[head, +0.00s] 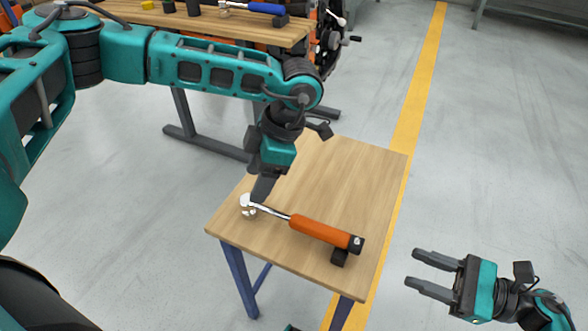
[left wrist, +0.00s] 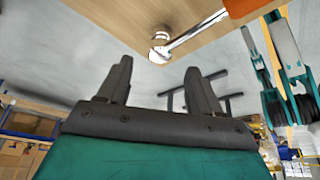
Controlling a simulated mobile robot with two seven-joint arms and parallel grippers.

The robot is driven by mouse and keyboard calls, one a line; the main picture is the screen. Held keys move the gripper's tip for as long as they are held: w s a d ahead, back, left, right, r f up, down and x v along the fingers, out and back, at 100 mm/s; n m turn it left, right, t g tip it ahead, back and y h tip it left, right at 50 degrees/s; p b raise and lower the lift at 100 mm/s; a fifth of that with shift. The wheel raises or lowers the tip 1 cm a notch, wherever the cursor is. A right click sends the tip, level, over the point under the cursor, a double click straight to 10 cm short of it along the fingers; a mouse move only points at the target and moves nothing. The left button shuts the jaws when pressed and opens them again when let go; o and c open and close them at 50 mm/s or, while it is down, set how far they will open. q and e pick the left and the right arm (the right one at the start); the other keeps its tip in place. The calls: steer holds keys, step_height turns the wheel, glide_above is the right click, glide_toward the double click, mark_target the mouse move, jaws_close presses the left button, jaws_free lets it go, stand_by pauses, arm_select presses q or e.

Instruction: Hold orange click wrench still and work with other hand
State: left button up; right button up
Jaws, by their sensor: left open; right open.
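The orange click wrench (head: 320,231) lies across the small wooden table, with its orange handle to the right and its silver shaft and head to the left. Its handle end rests on a small black block (head: 340,257). My left gripper (head: 258,195) points down at the wrench's head end, partly hiding it. In the left wrist view the open fingers (left wrist: 158,68) stand either side of the silver head (left wrist: 160,50), which appears beyond the tips; contact cannot be told. My right gripper (head: 433,273) is open and empty, right of the table, apart from the wrench.
The small wooden table (head: 350,180) is otherwise bare. A workbench (head: 200,25) with tools, including a blue-handled one (head: 266,8), stands behind at the upper left. A yellow floor line (head: 415,90) passes behind the table. Open floor lies to the right.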

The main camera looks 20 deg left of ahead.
mark_target(246, 204)
arm_select(q)
steer(key=x, duration=0.8)
steer(key=shift+f, duration=0.25)
steer(key=shift+c, duration=0.4)
jaws_close()
arm_select(e)
steer(key=shift+o, duration=0.2)
steer(key=shift+a+r, duration=0.1)
